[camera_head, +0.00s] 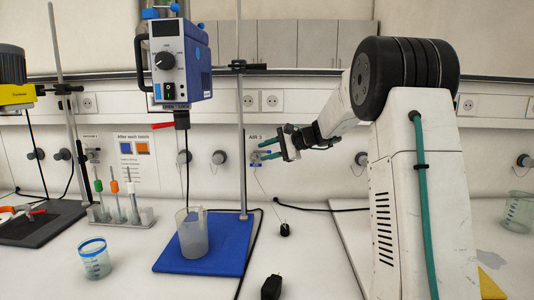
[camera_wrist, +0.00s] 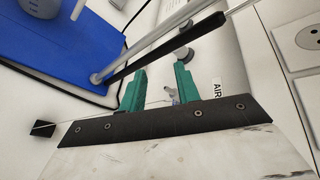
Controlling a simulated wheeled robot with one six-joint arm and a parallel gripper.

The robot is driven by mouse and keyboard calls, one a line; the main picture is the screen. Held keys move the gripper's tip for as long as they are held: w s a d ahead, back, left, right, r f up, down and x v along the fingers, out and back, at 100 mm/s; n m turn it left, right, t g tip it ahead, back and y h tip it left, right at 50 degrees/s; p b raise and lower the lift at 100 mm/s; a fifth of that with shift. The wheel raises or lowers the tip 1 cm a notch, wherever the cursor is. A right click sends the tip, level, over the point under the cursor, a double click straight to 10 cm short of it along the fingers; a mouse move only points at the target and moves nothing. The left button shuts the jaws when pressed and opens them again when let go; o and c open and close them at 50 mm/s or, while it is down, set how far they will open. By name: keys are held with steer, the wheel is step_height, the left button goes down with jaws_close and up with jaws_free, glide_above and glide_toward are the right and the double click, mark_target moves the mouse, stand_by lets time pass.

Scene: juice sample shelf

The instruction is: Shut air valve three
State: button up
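Air valve three is a small fitting on the white wall panel under the label "AIR 3" (camera_head: 256,138). Part of the fitting (camera_head: 254,158) shows beside my gripper in the head view. My gripper (camera_head: 264,150) has two teal fingers pointing left, in front of or next to this fitting. In the wrist view the fingers (camera_wrist: 160,76) stand apart with a clear gap. A small grey and blue piece (camera_wrist: 171,95), likely the valve, shows between them near the right finger. The valve's handle position is unclear, and I cannot tell whether a finger touches it.
A metal stand rod (camera_head: 242,180) rises just left of my gripper from a blue base (camera_head: 220,255) holding a beaker (camera_head: 192,235). A blue stirrer (camera_head: 181,60) hangs at upper left. Other wall knobs (camera_head: 218,157) line the panel. A small black weight (camera_head: 285,230) lies below.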

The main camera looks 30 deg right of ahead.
mark_target(267, 152)
steer(key=w+d+f+m+t, duration=0.25)
steer(key=w+d, duration=0.25)
steer(key=d, duration=0.5)
steer(key=shift+m+t+h, duration=0.35)
steer(key=shift+h, duration=0.15)
steer(key=x, duration=0.7)
steer(key=shift+w, duration=0.1)
steer(key=shift+c, duration=0.3)
